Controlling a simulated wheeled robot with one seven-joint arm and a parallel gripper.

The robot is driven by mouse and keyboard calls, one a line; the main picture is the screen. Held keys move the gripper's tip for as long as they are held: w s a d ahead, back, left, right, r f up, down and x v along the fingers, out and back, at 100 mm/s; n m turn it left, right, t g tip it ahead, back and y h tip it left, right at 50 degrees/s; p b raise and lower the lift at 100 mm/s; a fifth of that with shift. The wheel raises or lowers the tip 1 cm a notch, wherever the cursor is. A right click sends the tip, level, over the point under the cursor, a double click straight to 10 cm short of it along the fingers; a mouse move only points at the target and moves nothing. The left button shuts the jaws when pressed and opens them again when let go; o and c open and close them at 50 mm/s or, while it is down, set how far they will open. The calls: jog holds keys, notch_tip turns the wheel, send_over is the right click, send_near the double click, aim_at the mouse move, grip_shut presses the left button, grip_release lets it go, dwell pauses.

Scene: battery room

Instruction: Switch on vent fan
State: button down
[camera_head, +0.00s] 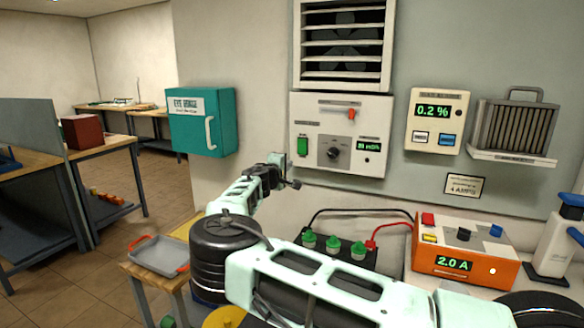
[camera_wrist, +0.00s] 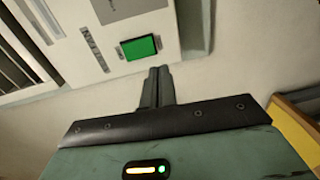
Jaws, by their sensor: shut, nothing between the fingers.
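The vent fan (camera_head: 343,47) sits behind white louvres high on the wall. Its white control panel (camera_head: 310,112) below carries a green button (camera_head: 303,146), an orange slider handle (camera_head: 351,114), a dark knob (camera_head: 334,153) and a small lit green display (camera_head: 369,145). My gripper (camera_head: 293,184) is just below the panel's lower left part in the head view. In the wrist view my gripper (camera_wrist: 160,70) is shut and empty, and the green button (camera_wrist: 139,47) shows just beyond its fingertips, a little to the left. Contact with the panel cannot be told.
A teal eye-rinse cabinet (camera_head: 203,122) hangs left of the panel. A gas meter (camera_head: 436,121) reading 0.2 % and a finned heater-like unit (camera_head: 516,128) are on the right. Below stand a battery with green caps (camera_head: 334,250) and an orange charger (camera_head: 466,252) showing 2.0 A, joined by cables.

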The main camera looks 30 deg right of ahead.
jog(key=shift+f+b+v, duration=0.2)
jog(key=shift+b+v, duration=0.1)
jog(key=shift+v, duration=0.7)
jog(key=shift+f+b+v, duration=0.25)
jog(key=shift+v, duration=0.8)
